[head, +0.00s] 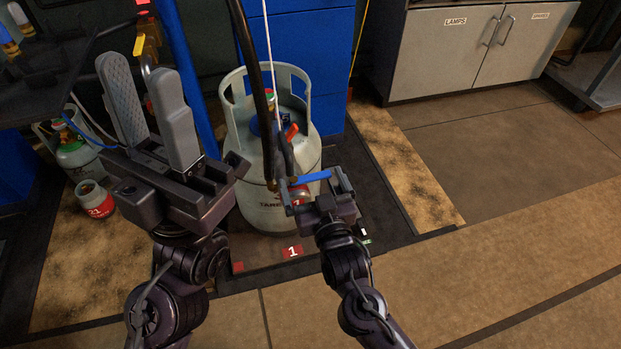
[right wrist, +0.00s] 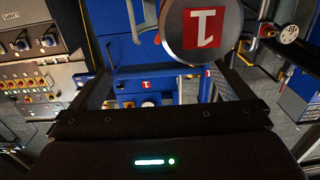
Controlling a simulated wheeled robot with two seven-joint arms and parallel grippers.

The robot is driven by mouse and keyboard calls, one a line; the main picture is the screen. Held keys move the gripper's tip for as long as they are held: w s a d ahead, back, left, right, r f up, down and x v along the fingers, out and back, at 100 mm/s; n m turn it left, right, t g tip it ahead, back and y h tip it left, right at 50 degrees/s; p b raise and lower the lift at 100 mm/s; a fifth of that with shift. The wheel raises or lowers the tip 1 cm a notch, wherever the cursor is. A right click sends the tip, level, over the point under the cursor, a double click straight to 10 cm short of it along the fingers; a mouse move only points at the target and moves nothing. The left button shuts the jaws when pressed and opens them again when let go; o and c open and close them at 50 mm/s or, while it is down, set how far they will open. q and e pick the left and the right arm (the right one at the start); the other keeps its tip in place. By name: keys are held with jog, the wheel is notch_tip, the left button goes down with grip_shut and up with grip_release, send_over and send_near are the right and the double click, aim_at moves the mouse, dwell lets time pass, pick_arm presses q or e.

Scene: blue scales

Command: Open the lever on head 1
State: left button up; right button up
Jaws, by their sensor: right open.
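Head 1 is a round grey fitting with a red label (right wrist: 208,30) at the top of the right wrist view. In the head view it is partly hidden behind my right gripper, in front of the grey gas cylinder (head: 257,213). Its blue lever (head: 311,177) lies roughly level and points right. In the right wrist view the lever (right wrist: 146,71) runs across the space between my fingers. My right gripper (head: 314,184) is open around or just short of the lever; contact cannot be told. My left gripper (head: 140,68) points up at the left, its grey fingers apart and empty.
The cylinder stands on a dark platform with a red "1" tag (head: 292,251). Hoses hang down to the fitting. A smaller cylinder (head: 78,155) and a small red-labelled container (head: 96,200) stand at left. Grey cabinets (head: 447,50) stand at back right. The floor at right is clear.

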jog(key=shift+x, duration=1.1)
jog(key=shift+d, duration=0.1)
jog(key=c, duration=1.3)
